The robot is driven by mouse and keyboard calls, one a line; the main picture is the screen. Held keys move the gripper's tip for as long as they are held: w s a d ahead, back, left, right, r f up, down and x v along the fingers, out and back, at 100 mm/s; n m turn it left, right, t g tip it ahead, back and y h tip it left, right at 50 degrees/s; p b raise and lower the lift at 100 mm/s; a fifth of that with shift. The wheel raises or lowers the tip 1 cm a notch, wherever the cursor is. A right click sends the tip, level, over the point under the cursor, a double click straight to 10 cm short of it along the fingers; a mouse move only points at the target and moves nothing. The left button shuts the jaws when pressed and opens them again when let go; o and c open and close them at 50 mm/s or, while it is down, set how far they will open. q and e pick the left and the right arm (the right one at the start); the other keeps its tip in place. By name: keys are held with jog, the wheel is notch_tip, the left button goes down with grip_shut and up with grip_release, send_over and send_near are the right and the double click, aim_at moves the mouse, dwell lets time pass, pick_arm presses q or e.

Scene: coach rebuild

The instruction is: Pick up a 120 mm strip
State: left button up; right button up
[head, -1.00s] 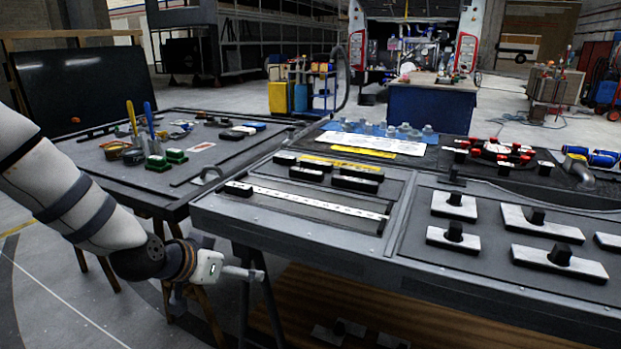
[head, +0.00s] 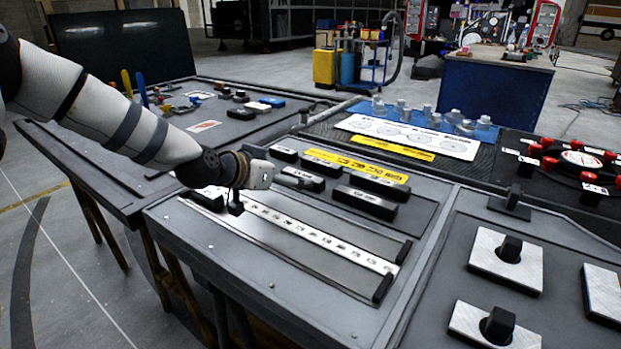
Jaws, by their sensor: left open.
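Several black bars with pale labels lie in the panel behind the ruler: a short one (head: 284,154) at the back left, one (head: 304,179) beside my gripper, and a longer one (head: 363,202) to the right. The labels are too small to read, so I cannot tell which is the 120 mm strip. My left gripper (head: 265,197) is open and appears empty, over the left part of the white ruler (head: 322,239). It partly hides the ruler and the nearby bar. I cannot tell whether it touches anything. My right gripper is out of view.
A yellow label strip (head: 357,165) lies behind the bars. Metal plates with black knobs (head: 506,262) lie in the right panel. A blue tray with grey fittings (head: 452,121) stands behind. A second bench (head: 90,150) with tools is at the left.

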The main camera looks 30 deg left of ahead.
aim_at(300, 176)
pick_arm(q)
jog(key=b+x, duration=0.1)
jog(key=x, duration=0.2)
jog(key=b+x, duration=0.1)
jog(key=x, duration=0.3)
jog(key=shift+s+a+f, duration=0.1)
jog(key=shift+s+f, duration=0.1)
jog(key=shift+f, duration=0.2)
jog(key=shift+w+r, duration=0.1)
jog(key=shift+r, duration=0.2)
jog(key=c, duration=0.8)
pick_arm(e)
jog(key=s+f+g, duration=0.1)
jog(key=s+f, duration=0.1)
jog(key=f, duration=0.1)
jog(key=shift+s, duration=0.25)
pick_arm(q)
jog(key=shift+r, duration=0.1)
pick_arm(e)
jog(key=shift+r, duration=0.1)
